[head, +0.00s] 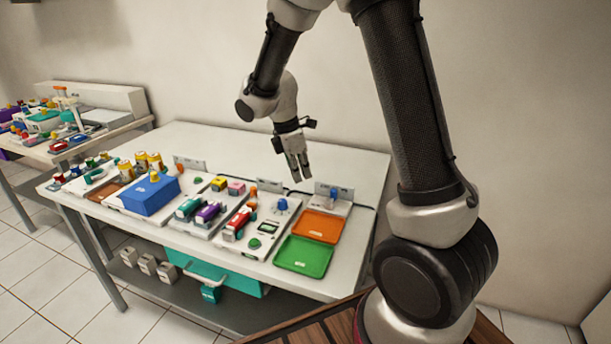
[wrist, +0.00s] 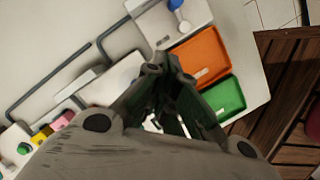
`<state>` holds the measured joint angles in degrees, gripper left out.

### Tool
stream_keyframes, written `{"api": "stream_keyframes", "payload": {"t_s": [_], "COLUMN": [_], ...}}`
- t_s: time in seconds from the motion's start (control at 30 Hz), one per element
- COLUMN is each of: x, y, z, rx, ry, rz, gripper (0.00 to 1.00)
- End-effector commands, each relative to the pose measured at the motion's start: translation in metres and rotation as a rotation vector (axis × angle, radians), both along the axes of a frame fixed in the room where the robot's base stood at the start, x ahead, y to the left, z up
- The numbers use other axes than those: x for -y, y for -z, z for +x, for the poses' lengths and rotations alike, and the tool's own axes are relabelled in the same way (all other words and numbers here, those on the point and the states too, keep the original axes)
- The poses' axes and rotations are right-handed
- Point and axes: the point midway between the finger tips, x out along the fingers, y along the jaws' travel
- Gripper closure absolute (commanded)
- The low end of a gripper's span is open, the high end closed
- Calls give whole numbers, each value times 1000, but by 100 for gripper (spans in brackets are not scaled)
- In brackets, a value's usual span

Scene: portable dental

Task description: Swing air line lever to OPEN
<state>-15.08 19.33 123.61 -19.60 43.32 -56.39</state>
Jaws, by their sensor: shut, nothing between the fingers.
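Several small levers stand along the back of the white table, and I cannot tell which is the air line lever. One has a blue handle (head: 333,194) and stands before a small labelled plate behind the orange tray. Another has an orange handle (head: 252,193), left of it. A blue handle also shows at the top of the wrist view (wrist: 176,5). No OPEN marking is legible. My gripper (head: 300,173) is shut and empty, pointing down above the back of the table, between these two levers and apart from both. Its fingers fill the middle of the wrist view (wrist: 168,115).
An orange tray (head: 310,237) and a green tray (head: 292,271) lie at the table's right end. A blue box (head: 150,196), coloured blocks and a blue knob (head: 282,203) crowd the left and middle.

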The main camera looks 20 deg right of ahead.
Motion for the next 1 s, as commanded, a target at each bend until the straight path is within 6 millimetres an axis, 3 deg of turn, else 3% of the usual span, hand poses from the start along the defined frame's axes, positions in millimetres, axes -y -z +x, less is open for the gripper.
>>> {"api": "stream_keyframes", "payload": {"t_s": [0.37, 0.6, 1.0], "x": [20, 52, 59], "y": [78, 76, 76], "z": [-3, -3, -4], "rx": [-5, 0, 0], "ry": [3, 5, 3], "rz": [0, 1, 0], "gripper": [100, 100, 100]}}
